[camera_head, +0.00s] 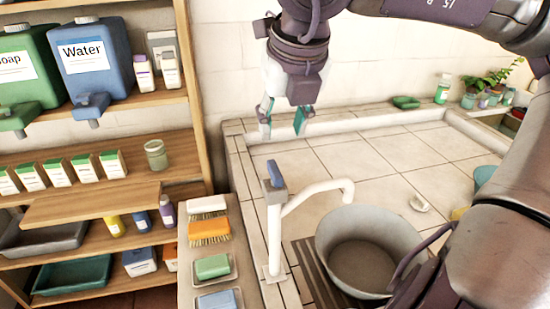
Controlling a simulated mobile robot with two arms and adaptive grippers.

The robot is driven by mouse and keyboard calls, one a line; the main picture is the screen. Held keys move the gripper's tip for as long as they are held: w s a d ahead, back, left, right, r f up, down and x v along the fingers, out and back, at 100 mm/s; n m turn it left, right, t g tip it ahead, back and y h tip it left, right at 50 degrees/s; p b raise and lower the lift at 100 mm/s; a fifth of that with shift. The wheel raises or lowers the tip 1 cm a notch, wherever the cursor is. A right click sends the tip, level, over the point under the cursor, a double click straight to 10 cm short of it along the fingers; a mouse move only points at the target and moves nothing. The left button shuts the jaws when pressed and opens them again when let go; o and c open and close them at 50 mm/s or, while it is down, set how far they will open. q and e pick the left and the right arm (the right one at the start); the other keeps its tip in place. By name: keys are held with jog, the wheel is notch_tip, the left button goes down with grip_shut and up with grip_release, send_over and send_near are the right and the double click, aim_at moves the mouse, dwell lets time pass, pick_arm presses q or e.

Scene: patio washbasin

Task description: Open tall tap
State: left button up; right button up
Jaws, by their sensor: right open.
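The tall tap (274,235) is a white upright pipe with a curved spout (318,188) reaching right over a grey bucket (368,250). A blue lever (276,172) sits at the top of the pipe, standing up. My right gripper (283,123) hangs above the lever in the picture, pointing down. Its fingers with teal pads are apart, with nothing between them. It appears clear of the tap. My left gripper is not in view.
A wooden shelf (198,100) with blue (90,62) and green dispensers stands at left. Brushes (209,232) and soap dishes (213,267) line the ledge left of the tap. A raised rim (365,122) borders the tiled basin, largely clear behind the bucket.

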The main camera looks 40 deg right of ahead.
send_near(275, 169)
jog(key=x, duration=0.2)
jog(key=shift+f+p, duration=0.35)
jog(key=x, duration=0.4)
jog(key=shift+w+d+f+p, duration=0.2)
jog(key=shift+w+f+p, duration=0.05)
jog(key=shift+w+p, duration=0.05)
jog(key=shift+w+f, duration=0.1)
jog(key=shift+f, duration=0.45)
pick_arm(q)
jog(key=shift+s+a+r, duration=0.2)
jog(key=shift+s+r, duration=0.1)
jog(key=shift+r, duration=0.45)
pick_arm(e)
jog(key=shift+w+d+f, duration=0.1)
jog(key=shift+w+f, duration=0.05)
jog(key=shift+f, duration=0.1)
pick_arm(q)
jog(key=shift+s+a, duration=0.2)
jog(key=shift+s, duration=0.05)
pick_arm(e)
grip_shut()
